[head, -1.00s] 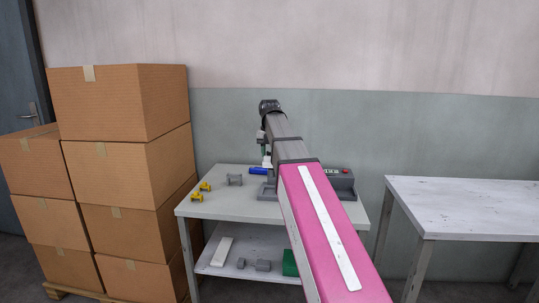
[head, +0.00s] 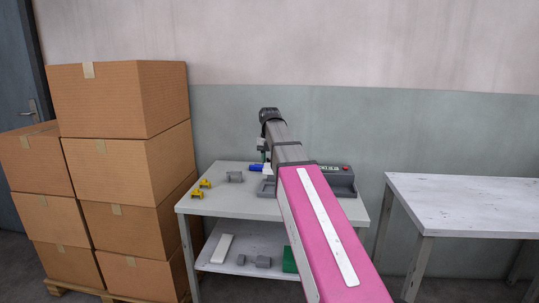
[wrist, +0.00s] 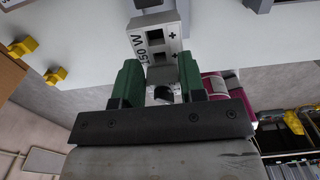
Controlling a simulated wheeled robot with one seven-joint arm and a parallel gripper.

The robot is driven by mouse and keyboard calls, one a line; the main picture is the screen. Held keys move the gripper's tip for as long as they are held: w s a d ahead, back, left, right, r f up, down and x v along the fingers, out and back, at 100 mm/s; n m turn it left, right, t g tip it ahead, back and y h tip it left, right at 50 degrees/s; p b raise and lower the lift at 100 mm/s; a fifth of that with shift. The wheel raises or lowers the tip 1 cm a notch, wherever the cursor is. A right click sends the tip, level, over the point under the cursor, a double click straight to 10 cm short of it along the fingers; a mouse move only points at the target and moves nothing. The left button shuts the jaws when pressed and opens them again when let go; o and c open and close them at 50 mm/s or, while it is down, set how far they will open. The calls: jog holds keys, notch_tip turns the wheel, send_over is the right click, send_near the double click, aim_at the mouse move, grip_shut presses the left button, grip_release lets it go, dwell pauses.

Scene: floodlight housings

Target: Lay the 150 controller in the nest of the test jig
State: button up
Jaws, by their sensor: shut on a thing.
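The 150 controller (wrist: 158,42) is a pale block marked "150 W" with plus and minus signs. In the wrist view my gripper (wrist: 160,80) is shut on it between two green fingers. In the head view my gripper (head: 264,156) hangs over the back of the grey-white table, partly hidden by my arm. The test jig (head: 341,182) is a dark grey unit with a red button, at the back right of that table. My arm covers its middle, so I cannot tell how the controller sits relative to the nest.
A blue item (head: 256,167) lies near my gripper. A lower shelf (head: 250,247) holds several parts. Stacked cartons (head: 120,155) stand left; an empty table (head: 460,200) stands right.

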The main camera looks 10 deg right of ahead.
aim_at(270, 172)
jog(key=shift+f, duration=2.9)
jog(key=shift+f, duration=1.45)
jog(key=o, duration=1.1)
jog(key=shift+r, duration=0.1)
